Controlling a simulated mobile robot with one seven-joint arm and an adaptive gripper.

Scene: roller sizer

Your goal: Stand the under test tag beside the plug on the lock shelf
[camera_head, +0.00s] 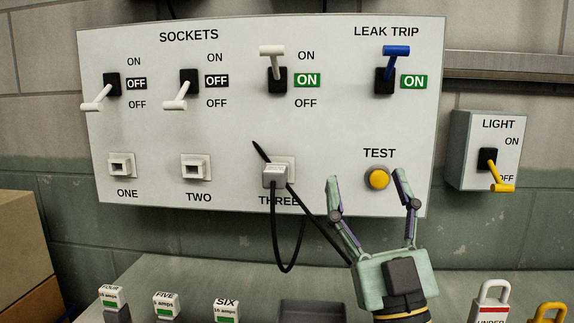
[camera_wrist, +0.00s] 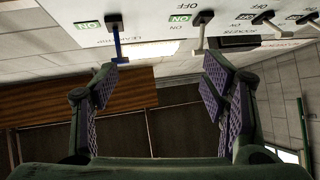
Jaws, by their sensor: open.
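A white tag shaped like a padlock (camera_head: 490,303), with a red band and the word UNDER, stands at the bottom right of the head view; its lower part is cut off. A grey plug (camera_head: 275,176) with a black cable sits in socket THREE on the panel. My gripper (camera_head: 368,178) is open and empty, fingers pointing up in front of the panel near the yellow TEST button (camera_head: 377,179). The open fingers also show in the wrist view (camera_wrist: 160,80), with nothing between them. I cannot tell which surface is the lock shelf.
The panel (camera_head: 230,130) has switches ONE and TWO at OFF, THREE and LEAK TRIP at ON. A LIGHT box (camera_head: 484,150) is at right. Blocks marked FOUR, FIVE (camera_head: 166,305) and SIX, a dark tray (camera_head: 312,311) and a yellow padlock (camera_head: 550,314) stand on the grey bench (camera_head: 200,275).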

